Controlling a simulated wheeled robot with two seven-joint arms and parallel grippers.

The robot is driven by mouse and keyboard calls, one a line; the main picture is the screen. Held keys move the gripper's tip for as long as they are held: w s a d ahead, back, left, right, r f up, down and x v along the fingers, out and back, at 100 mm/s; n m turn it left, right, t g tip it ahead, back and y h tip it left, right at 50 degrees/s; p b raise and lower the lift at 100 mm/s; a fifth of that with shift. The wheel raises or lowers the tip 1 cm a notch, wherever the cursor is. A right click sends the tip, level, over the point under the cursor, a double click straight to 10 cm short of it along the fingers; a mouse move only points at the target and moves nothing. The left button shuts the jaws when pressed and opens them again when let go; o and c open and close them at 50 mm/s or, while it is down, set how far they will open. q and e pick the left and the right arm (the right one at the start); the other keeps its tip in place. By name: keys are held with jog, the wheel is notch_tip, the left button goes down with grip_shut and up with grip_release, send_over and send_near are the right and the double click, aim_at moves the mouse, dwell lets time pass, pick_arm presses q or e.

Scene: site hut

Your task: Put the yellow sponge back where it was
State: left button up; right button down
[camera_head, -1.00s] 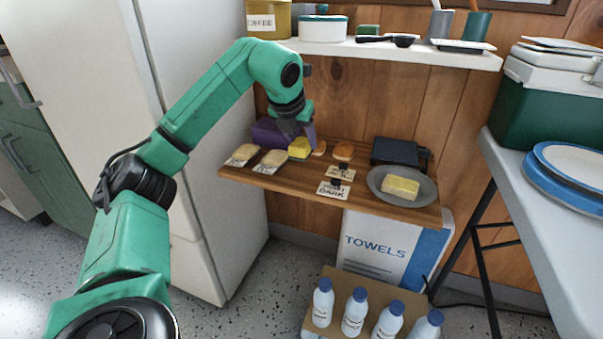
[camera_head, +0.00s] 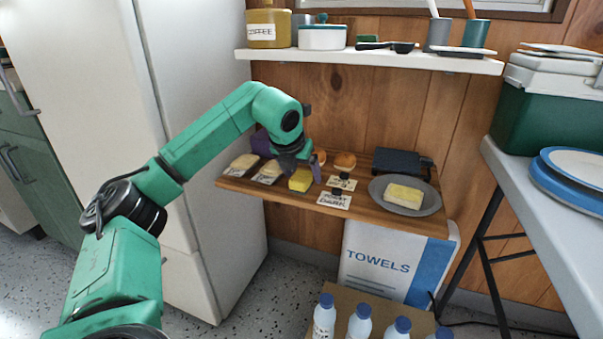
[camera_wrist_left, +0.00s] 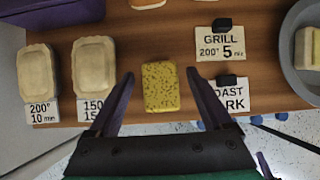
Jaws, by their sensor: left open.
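The yellow sponge (camera_head: 300,180) lies on the wooden wall board near its front edge, between the cream blocks and the label cards. In the left wrist view the speckled sponge (camera_wrist_left: 160,88) appears whole, with bare wood around it. My left gripper (camera_head: 298,162) is over it, pointing down. In the wrist view the two purple fingers of the left gripper (camera_wrist_left: 160,77) stand wide apart, one on each side of the sponge, with a gap on both sides. My right gripper is out of view.
Two cream blocks (camera_head: 255,167) on cards sit left; GRILL and TOAST DARK cards (camera_head: 334,199) with black clips lie right. Farther right are a grey plate (camera_head: 433,203) with a pale yellow block and a dark appliance (camera_head: 402,162). A purple box (camera_head: 260,143) stands behind.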

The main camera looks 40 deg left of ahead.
pick_arm(q)
jog(key=p+v, duration=0.4)
jog(key=v, duration=0.8)
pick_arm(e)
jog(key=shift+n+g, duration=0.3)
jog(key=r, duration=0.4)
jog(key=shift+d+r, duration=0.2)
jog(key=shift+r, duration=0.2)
pick_arm(q)
jog(key=shift+r, duration=0.1)
